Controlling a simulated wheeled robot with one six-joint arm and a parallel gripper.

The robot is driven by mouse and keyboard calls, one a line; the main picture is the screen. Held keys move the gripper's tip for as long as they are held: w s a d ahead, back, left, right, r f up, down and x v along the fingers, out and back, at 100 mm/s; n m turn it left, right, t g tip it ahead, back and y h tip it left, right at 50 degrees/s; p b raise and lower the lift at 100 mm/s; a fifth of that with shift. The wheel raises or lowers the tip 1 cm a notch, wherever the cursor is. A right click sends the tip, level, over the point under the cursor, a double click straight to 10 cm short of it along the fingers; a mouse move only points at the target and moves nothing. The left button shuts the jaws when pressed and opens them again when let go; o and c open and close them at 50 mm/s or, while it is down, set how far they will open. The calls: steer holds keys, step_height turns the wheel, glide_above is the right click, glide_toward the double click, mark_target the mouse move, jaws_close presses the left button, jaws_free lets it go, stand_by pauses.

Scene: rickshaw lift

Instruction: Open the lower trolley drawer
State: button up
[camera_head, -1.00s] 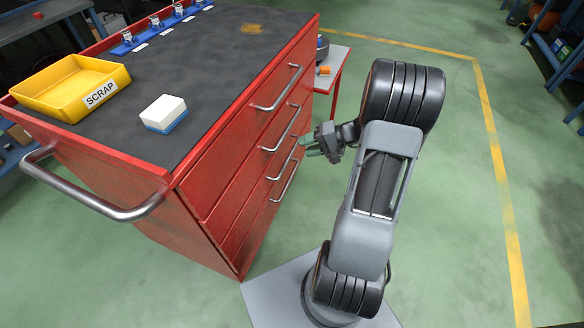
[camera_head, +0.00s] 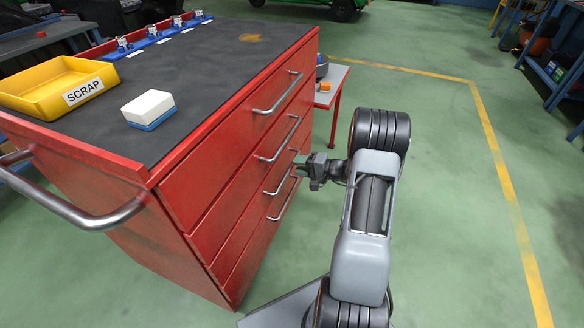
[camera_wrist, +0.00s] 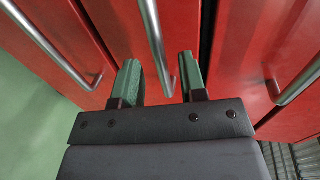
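The red trolley (camera_head: 235,215) stands at left centre in the head view, with a stack of drawers on its right face. Its bar handles run from the top handle (camera_head: 278,95) through the second (camera_head: 281,140) and third (camera_head: 281,178) to the lowest (camera_head: 286,200). All drawers look shut. My gripper (camera_head: 299,168) is at the lower handles. In the wrist view, its green fingers (camera_wrist: 160,78) are open on either side of the middle handle (camera_wrist: 154,35). Another handle (camera_wrist: 50,45) is at left and one (camera_wrist: 297,84) at right. I cannot tell whether the fingers touch the handle.
On the trolley top are a yellow SCRAP tray (camera_head: 60,84) and a white-and-blue block (camera_head: 149,109). A side bar handle (camera_head: 85,216) sticks out at left. A small red-legged table (camera_head: 330,86) stands behind. The green floor at right is open, with a yellow line (camera_head: 500,180).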

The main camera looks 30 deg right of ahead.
steer(key=shift+x, duration=1.65)
jaws_close()
